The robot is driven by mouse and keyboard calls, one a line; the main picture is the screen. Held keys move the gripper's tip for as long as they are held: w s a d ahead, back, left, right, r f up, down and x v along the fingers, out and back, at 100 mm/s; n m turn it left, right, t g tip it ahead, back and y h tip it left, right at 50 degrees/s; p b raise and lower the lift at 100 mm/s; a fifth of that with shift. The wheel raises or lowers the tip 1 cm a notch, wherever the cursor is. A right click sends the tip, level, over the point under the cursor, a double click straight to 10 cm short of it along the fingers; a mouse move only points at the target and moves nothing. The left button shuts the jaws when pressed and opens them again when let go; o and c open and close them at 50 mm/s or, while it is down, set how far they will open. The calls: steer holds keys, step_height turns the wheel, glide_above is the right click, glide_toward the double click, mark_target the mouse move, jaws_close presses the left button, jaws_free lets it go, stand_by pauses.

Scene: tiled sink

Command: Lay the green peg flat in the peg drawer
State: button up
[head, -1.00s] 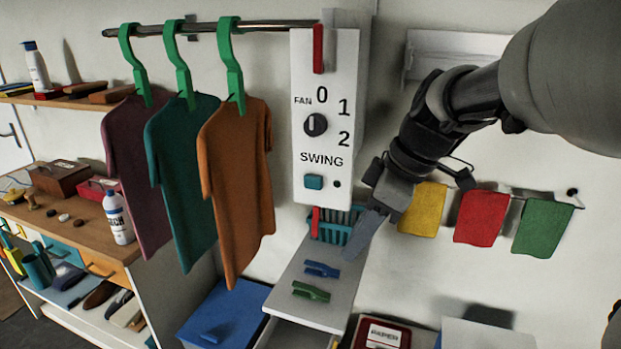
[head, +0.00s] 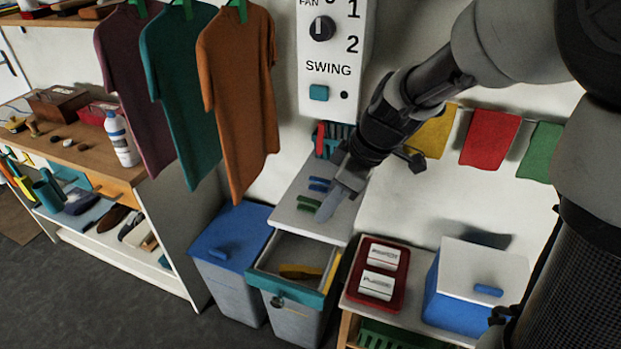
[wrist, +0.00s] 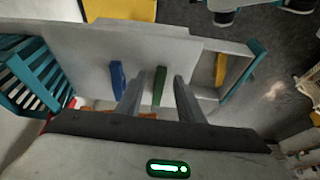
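The green peg (head: 309,204) lies on the light grey top of the peg cabinet (head: 287,216). A blue peg (head: 320,184) lies behind it. My gripper (head: 328,207) is over the cabinet top beside the green peg. In the wrist view my gripper (wrist: 160,76) is open, with one finger on each side of the green peg (wrist: 159,88) and gaps between. The blue peg (wrist: 117,75) is outside the left finger. The peg drawer (head: 290,293), with a teal front, stands open below the top. A yellow peg (head: 300,271) lies inside.
A teal basket (head: 335,138) stands at the back of the cabinet top. A blue bin (head: 228,246) is at left, with hanging shirts (head: 238,95) above. A red tray (head: 400,274) with packets and a white-lidded blue box (head: 440,300) are at right.

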steer(key=shift+a+f, duration=0.1)
steer(key=shift+f, duration=0.2)
jaws_close()
steer(key=shift+r, duration=0.1)
